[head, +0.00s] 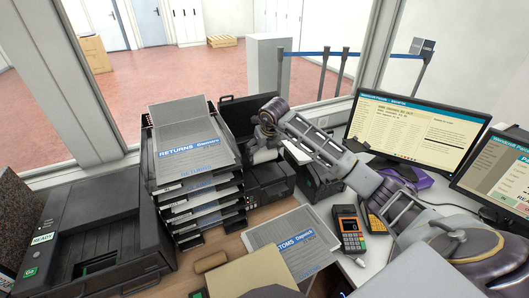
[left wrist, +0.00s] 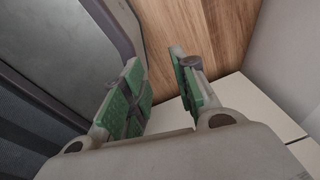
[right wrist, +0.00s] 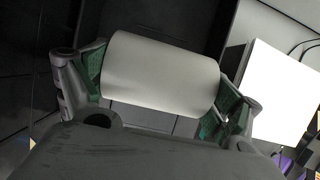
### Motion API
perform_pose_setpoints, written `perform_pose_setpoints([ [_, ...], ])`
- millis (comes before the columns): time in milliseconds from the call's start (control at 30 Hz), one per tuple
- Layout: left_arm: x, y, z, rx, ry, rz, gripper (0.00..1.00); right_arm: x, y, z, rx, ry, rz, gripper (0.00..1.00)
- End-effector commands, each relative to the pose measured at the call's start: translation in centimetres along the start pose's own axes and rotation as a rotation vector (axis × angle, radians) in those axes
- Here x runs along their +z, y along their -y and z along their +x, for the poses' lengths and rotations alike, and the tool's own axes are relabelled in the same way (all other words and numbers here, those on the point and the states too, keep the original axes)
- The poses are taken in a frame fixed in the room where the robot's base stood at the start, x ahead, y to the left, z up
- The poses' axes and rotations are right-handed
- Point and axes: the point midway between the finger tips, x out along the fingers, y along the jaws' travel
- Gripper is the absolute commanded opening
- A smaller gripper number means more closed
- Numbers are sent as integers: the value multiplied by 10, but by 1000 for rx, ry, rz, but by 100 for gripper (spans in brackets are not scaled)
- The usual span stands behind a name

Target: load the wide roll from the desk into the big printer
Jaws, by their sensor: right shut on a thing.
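The wide roll is a plain white cylinder (right wrist: 160,72) held across the jaws of my right gripper (right wrist: 165,85) in the right wrist view. In the head view, my right gripper (head: 265,137) is at the black label printer with its lid raised, which I take as the big printer (head: 268,182). A white part of the roll (head: 263,156) shows just under the gripper, over the printer's opening. I cannot tell whether the roll touches the printer inside. My left gripper (left wrist: 160,98) is open and empty in the left wrist view, out of the head view.
A stack of paper trays (head: 203,205) stands close left of the printer. A smaller black printer (head: 318,178) is to its right. A card terminal (head: 349,230) and monitors (head: 415,130) lie further right. A large dark machine (head: 95,240) fills the left.

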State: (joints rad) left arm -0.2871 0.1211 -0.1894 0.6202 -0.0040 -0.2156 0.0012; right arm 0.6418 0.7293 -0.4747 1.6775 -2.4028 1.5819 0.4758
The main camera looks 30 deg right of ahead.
Motion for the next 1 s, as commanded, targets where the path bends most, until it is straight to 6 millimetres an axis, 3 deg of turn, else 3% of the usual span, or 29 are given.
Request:
perform_pose_setpoints([
  [267,-9,21,11,-22,-12,4,28,10,0,19,0,3,1,57],
  [733,-10,22,28,-25,-8,3,28,19,0,51,-1,1,-1,57],
  [1000,-23,24,33,-28,-21,2,28,22,0,67,0,1,-1,57],
])
